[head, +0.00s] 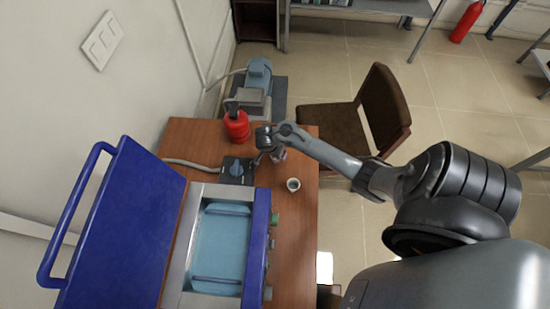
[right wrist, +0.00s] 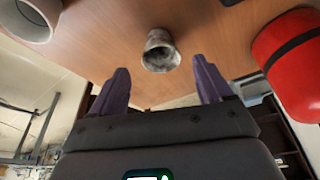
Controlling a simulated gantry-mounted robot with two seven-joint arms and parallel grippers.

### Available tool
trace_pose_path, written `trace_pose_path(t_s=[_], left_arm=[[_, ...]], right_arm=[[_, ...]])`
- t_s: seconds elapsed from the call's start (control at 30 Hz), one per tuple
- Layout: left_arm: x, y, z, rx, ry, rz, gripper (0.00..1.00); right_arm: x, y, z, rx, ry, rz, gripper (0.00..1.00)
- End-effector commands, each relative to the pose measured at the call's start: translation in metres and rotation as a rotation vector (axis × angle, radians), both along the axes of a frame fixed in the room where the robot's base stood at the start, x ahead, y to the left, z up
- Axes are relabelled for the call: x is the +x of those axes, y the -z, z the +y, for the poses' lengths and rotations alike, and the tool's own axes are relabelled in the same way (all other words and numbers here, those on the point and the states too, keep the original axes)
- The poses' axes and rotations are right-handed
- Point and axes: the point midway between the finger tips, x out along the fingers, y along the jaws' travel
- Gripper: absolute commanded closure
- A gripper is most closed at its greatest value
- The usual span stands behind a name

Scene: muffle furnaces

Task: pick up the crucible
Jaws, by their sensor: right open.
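A small grey, mottled crucible (right wrist: 160,52) stands on the wooden table in the right wrist view, in line with the gap between my finger tips. In the head view it is mostly hidden by my right gripper (head: 270,147). The right wrist view shows my right gripper (right wrist: 161,68) open, with its two purple fingers apart on either side of the crucible and nothing clamped. A second, pale cup-like vessel (right wrist: 38,16) is at the upper left there; in the head view a small white cup (head: 293,185) stands nearer on the table. My left gripper is not in view.
A red bottle (head: 236,126) stands left of my right gripper. A blue furnace (head: 222,245) with its lid raised fills the table's near left. A dark box (head: 237,170) sits beside it. A chair (head: 360,125) stands right of the table (head: 300,260).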

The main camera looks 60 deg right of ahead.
Motion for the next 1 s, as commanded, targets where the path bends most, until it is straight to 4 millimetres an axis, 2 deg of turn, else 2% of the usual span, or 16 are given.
trace_pose_path(t_s=[0.17,0.43,0.8,0.87,1.0], left_arm=[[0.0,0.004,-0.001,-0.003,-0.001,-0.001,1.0],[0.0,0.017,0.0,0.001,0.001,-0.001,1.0],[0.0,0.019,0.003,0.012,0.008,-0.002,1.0],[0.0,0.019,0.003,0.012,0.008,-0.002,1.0],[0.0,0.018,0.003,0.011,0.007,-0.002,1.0]], right_arm=[[0.0,0.011,-0.004,-0.001,-0.003,0.001,0.21],[0.001,0.044,-0.015,-0.002,-0.001,0.0,0.21],[0.001,0.05,-0.017,-0.001,-0.001,-0.001,0.21],[0.001,0.05,-0.017,-0.001,-0.001,-0.001,0.29],[0.001,0.05,-0.017,-0.001,-0.001,-0.001,0.51]])
